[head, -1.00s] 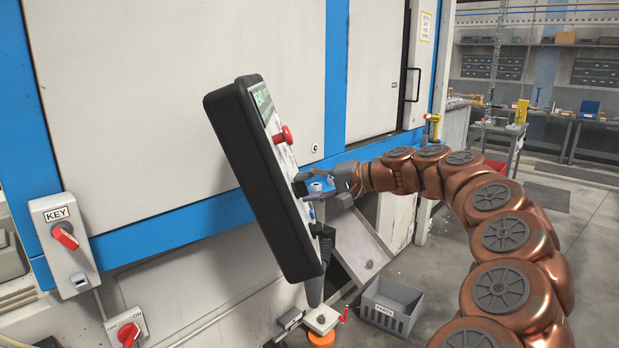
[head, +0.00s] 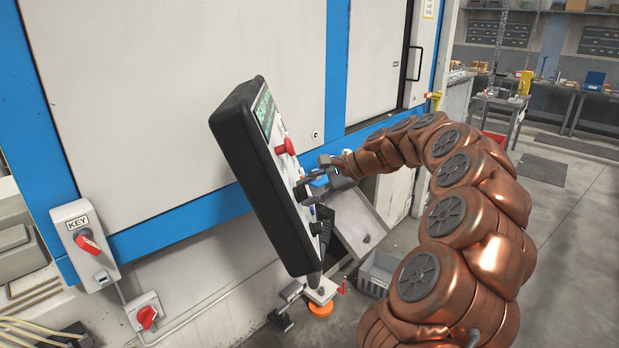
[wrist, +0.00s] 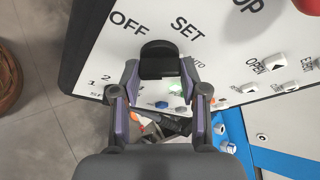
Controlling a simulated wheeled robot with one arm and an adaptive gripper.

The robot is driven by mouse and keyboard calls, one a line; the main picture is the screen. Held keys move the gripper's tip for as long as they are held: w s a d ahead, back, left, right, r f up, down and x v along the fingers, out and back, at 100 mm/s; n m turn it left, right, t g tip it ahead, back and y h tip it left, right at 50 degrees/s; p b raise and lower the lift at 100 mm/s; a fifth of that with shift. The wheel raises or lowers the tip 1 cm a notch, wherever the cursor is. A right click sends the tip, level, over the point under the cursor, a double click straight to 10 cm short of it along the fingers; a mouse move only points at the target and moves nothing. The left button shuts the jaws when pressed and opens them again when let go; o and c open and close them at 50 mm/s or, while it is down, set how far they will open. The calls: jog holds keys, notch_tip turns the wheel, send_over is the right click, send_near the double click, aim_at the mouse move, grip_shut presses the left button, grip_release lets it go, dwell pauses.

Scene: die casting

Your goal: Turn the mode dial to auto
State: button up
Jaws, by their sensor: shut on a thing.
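The control pendant (head: 262,178) is a tilted black-edged panel, seen nearly edge-on in the head view. Its white face (wrist: 225,45) fills much of the wrist view. The mode dial is a black knob (wrist: 160,50) with OFF printed to its upper left, SET to its upper right and AUTO, partly hidden, to its right. My gripper (wrist: 160,72) is shut on the dial, one finger on each side. In the head view my gripper (head: 318,182) is at the panel's face, below the red button (head: 285,146). The dial's exact pointing direction is hard to tell.
A key switch box (head: 84,243) and a smaller red rotary switch (head: 147,315) are on the machine at left. A grey bin (head: 377,274) stands on the floor beyond the pendant. Pushbuttons marked OPEN (wrist: 277,63) are right of the dial.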

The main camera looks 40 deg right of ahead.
jog(key=shift+m+g+p, duration=0.4)
jog(key=shift+m+p, duration=0.4)
jog(key=shift+p, duration=0.4)
jog(key=o, duration=1.1)
jog(key=shift+o, duration=0.2)
jog(key=v, duration=1.2)
jog(key=shift+w, duration=0.1)
